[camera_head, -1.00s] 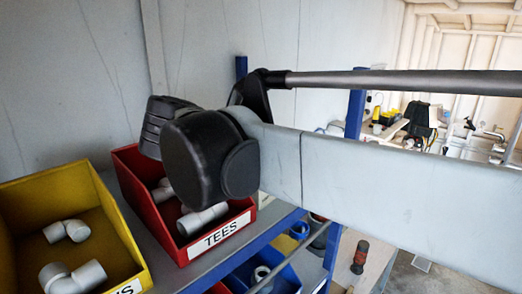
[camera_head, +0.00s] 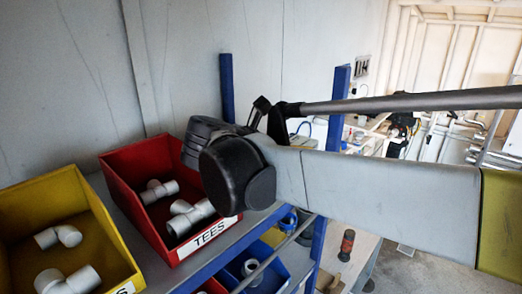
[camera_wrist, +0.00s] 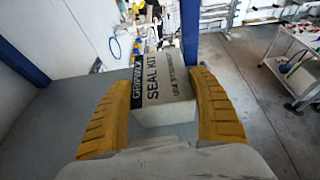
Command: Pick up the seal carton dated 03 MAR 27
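A carton (camera_wrist: 165,80) printed "SEAL KIT" and "USE BY" stands between my gripper's fingers in the wrist view. It has a pale face and a dark blue band with white letters on its left. The date after "USE BY" is too small to read. My gripper (camera_wrist: 156,76) has its two yellow ribbed fingers spread wide, one on each side of the carton. I cannot tell whether either finger touches it. In the head view my gripper and the carton are not visible.
A red bin labelled TEES (camera_head: 130,185) and a yellow bin (camera_head: 100,215), both with grey pipe fittings, stand on a grey shelf (camera_head: 240,228) with blue posts. A blue bin (camera_head: 268,262) is below. In the wrist view a trolley (camera_wrist: 295,60) stands right on open floor.

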